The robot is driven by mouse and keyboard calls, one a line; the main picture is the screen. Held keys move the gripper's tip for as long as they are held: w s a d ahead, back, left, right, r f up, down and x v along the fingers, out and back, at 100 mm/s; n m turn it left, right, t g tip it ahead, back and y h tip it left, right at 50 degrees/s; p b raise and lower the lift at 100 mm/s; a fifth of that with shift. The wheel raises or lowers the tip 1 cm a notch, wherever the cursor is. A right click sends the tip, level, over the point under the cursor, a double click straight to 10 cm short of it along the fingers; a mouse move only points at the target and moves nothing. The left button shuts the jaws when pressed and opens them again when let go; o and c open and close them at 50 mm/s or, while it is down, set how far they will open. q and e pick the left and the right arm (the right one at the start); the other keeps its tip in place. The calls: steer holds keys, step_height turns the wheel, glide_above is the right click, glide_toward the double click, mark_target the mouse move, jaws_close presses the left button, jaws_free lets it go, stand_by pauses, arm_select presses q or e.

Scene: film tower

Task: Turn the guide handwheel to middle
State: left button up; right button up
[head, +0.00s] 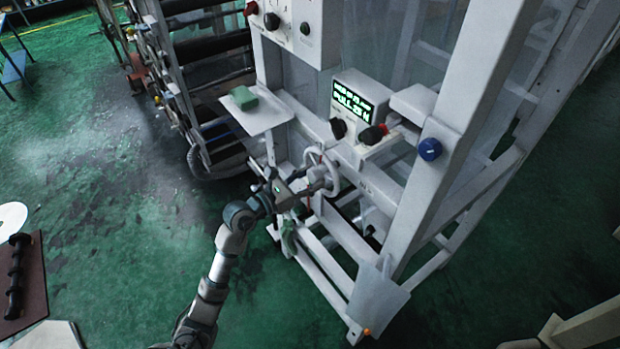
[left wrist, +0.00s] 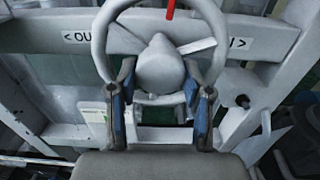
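The guide handwheel (head: 333,176) is a pale grey spoked wheel on the front of the white machine frame. In the left wrist view the handwheel (left wrist: 98,35) fills the upper middle, with a cone-shaped hub and spokes. A red mark (left wrist: 170,9) shows at the top of its rim. My left gripper (head: 302,186) is at the wheel. In the left wrist view its two blue-padded fingers (left wrist: 160,98) stand apart on either side below the hub, near the rim's lower sides. Contact cannot be told. My right gripper is out of view.
Above the wheel sits a green-lit display (head: 354,104) beside black and red knobs. A blue knob (head: 430,149) is on the right post. A small shelf (head: 262,118) with a green block is at the left. Open green floor lies left of the machine.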

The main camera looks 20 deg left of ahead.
arm_select(q)
jaws_close()
steer(key=shift+r+n+p, duration=0.15)
steer(key=shift+n+p, duration=0.55)
steer(key=shift+p, duration=0.3)
steer(key=o, duration=1.2)
jaws_free()
steer(key=shift+w, duration=0.1)
steer(key=shift+c, duration=0.2)
steer(key=shift+a, duration=0.1)
steer(key=v, duration=1.2)
steer(key=shift+f, duration=0.25)
